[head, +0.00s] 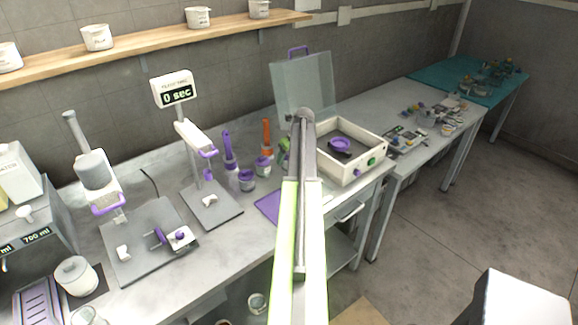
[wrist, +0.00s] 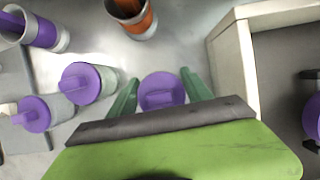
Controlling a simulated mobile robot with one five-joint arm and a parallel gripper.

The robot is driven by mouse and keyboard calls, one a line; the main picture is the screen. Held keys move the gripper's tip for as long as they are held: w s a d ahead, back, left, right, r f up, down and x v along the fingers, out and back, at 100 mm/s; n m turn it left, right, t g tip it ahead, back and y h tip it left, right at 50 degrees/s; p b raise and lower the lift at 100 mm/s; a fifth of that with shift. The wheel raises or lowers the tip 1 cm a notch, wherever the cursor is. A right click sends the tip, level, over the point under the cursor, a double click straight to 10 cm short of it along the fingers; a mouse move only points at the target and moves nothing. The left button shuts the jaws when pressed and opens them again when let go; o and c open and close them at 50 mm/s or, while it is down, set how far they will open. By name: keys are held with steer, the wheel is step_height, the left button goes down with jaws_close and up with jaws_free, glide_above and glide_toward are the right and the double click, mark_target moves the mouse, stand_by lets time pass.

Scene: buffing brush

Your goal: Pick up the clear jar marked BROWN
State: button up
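Several small clear jars with purple lids stand on the grey counter. In the wrist view one purple-lidded jar (wrist: 160,92) is between the two green fingers of my gripper (wrist: 163,84), with its lid facing the camera. The fingers are open, one on each side, with small gaps beside the lid. Two more jars, one (wrist: 82,83) and another (wrist: 33,113), stand to the left. In the head view two jars, one (head: 246,181) and one (head: 263,166), show left of my gripper (head: 285,148); my arm hides the one between the fingers. I cannot read the word BROWN on any jar.
A white box (head: 345,171) with an open clear lid stands close to the right of my gripper. A purple-handled brush (head: 228,148) and an orange-handled one (head: 266,133) stand behind the jars. A stand with a grey base (head: 222,212) is to the left.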

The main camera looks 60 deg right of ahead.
steer(key=c, duration=0.8)
